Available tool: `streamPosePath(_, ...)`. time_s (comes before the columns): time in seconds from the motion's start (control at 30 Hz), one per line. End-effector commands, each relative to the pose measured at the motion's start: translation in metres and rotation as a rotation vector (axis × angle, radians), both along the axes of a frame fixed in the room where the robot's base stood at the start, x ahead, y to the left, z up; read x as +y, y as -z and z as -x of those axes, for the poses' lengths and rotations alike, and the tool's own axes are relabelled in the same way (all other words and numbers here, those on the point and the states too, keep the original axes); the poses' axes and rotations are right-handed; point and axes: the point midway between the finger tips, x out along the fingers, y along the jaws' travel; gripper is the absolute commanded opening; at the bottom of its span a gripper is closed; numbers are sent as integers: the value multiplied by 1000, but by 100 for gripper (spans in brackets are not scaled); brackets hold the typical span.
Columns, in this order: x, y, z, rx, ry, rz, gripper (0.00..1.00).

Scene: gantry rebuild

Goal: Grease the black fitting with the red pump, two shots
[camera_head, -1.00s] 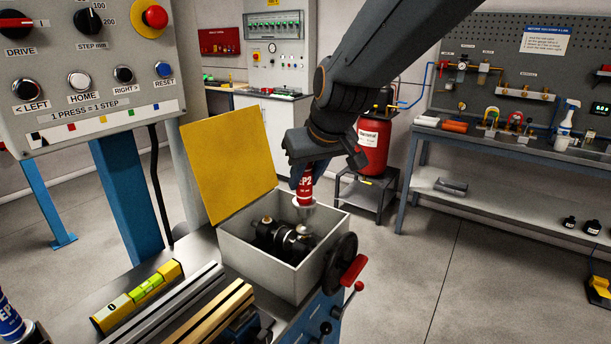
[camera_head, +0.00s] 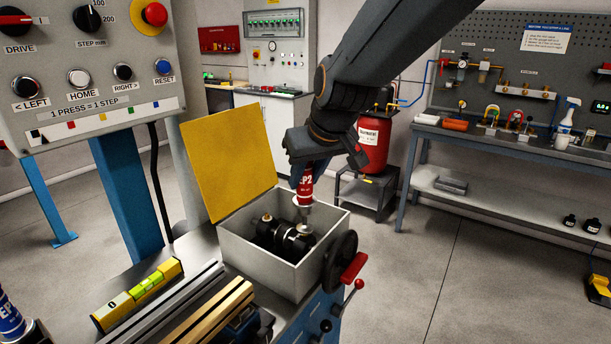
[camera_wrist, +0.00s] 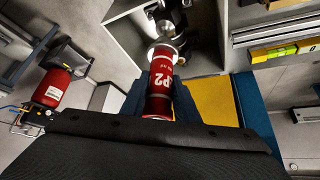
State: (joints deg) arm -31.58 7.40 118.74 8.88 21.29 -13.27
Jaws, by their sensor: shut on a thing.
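My gripper (camera_head: 306,172) is shut on the red pump (camera_head: 304,192), a red cylinder with a white "EP2" label and a silver end. The pump points down, nearly upright, over the open grey box (camera_head: 262,270). In the wrist view the pump (camera_wrist: 160,88) sits between the fingers, its silver end toward the box. Dark fittings (camera_head: 267,236) with pale metal caps lie in the box. One cap (camera_head: 305,230) is just below the pump's end; I cannot tell whether they touch. A blue pump (camera_head: 10,322) stands at the lower left edge.
The yellow lid (camera_head: 228,160) stands open behind the box. A black handwheel (camera_head: 341,262) with a red handle is at the box's right. A yellow level (camera_head: 138,295) and metal bars lie in front. The control panel (camera_head: 90,75) hangs at upper left.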

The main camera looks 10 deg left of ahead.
Motion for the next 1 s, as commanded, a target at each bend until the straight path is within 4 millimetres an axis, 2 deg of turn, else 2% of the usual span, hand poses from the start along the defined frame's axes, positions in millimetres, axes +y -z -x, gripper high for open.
streamPosePath(1.0,0,20,1,2,0,2,0)
